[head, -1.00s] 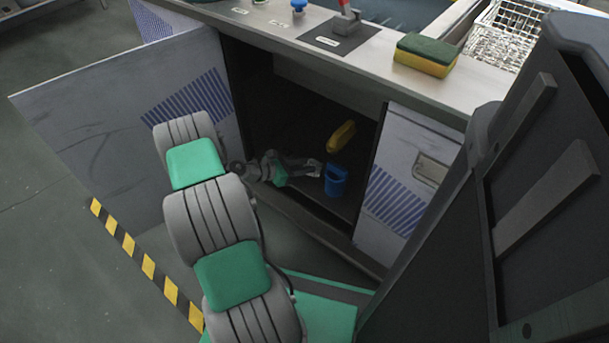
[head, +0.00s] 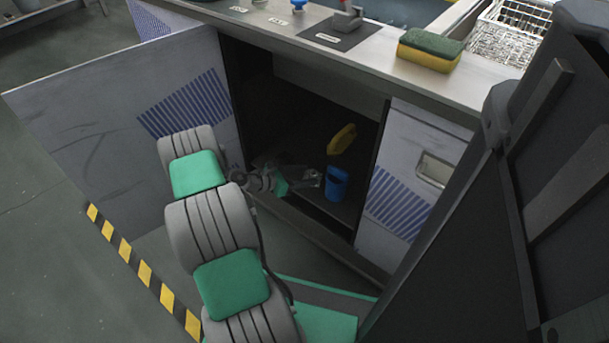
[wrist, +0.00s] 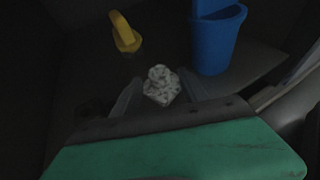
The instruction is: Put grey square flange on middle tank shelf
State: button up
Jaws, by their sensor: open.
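A pale, mottled grey piece (wrist: 161,85), apparently the flange, lies on the dark floor of the open cabinet in the wrist view. Its square outline is hard to make out in the dim light. My gripper (wrist: 158,92) is open, with one finger on each side of the piece; whether they touch it I cannot tell. In the head view my gripper (head: 308,178) reaches into the cabinet from the left, and the piece is not clear there. I cannot tell which surface is the middle tank shelf.
A blue container (head: 337,183) stands close right of my gripper; a yellow object (head: 342,138) lies behind. The open door (head: 120,110) is left, a closed panel (head: 415,165) right. On the counter (head: 375,62) above sit a yellow-green sponge (head: 430,48) and a wire basket (head: 510,33).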

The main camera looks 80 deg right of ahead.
jog(key=shift+r, duration=0.1)
jog(key=shift+w+a+r, duration=0.1)
jog(key=shift+w+r, duration=0.1)
jog(key=w+a+r+m+t+y+p, duration=0.1)
jog(key=w+a+r+m+t+p, duration=0.15)
jog(key=w+a+r, duration=0.45)
jog(key=w+a+r+m+t+y+p, duration=0.1)
jog(key=w+a+r+m+t+y, duration=0.15)
jog(key=w+a, duration=0.75)
jog(key=w+a+r+m+t+p, duration=0.1)
jog(key=w+a+r+t, duration=0.2)
jog(key=w+a+r, duration=0.45)
jog(key=s+a+r+m+t+y, duration=0.1)
jog(key=s+a+r+y, duration=0.1)
jog(key=a, duration=1.2)
jog(key=s+a+r+m+t+y, duration=0.2)
jog(key=a+r+y, duration=0.2)
jog(key=a, duration=1.1)
jog(key=shift+s+r, duration=0.2)
jog(key=shift+r, duration=0.4)
jog(key=shift+c, duration=0.4)
